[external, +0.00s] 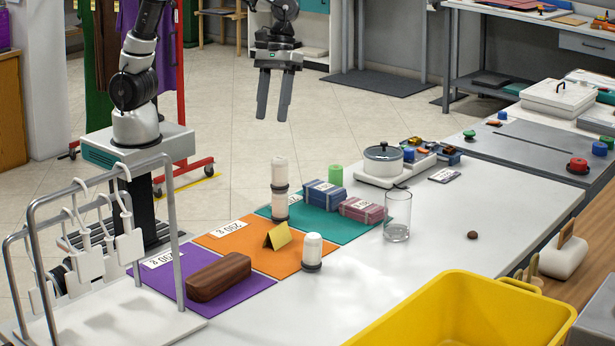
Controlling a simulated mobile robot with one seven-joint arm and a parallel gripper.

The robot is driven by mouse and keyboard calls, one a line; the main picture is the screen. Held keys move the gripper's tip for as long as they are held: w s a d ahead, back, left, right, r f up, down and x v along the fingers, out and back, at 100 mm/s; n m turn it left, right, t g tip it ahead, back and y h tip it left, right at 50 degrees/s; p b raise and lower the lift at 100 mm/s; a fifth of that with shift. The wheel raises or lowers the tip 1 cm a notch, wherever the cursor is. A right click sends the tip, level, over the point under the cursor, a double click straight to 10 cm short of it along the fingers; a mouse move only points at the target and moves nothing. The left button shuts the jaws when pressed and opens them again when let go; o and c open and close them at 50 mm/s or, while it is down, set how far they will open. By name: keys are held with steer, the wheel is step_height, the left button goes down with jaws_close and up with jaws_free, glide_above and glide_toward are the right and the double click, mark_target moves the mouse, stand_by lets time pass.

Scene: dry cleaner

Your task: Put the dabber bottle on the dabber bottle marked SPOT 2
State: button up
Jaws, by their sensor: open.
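A white dabber bottle (313,248) with a dark band at its base stands upright on the white table, near the right corner of the orange mat. Farther back, a tall white column with two dark bands looks like two dabber bottles stacked upright, an upper one (279,171) on a lower one (280,206). It stands by the left edge of the teal mat. I cannot read any SPOT 2 mark on the bottles. My gripper (273,117) is open and empty, fingers down, high up behind the column and apart from it.
A yellow folded card (277,235) and brown block (219,277) are near the bottles. Blue (322,194) and red (362,209) packs lie on the teal mat. A clear glass (397,216), scale with pot (383,160) and yellow bin (462,312) stand to the right. The table's middle right is mostly clear.

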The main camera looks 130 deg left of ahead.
steer(key=s+d+r+m+t+y, duration=0.1)
steer(key=s+d+r+m+t, duration=0.1)
steer(key=s+d+m, duration=0.4)
steer(key=s+d+r+m+t+y, duration=0.2)
steer(key=s+d+r+m, duration=0.2)
steer(key=s+d+m, duration=0.3)
steer(key=s+m, duration=0.2)
steer(key=m, duration=0.2)
steer(key=shift+s+d+y, duration=0.2)
steer(key=shift+d+y, duration=0.05)
steer(key=shift+y, duration=0.05)
step_height(320, 180, down, 19)
steer(key=b, duration=1.9)
steer(key=shift+f, duration=0.1)
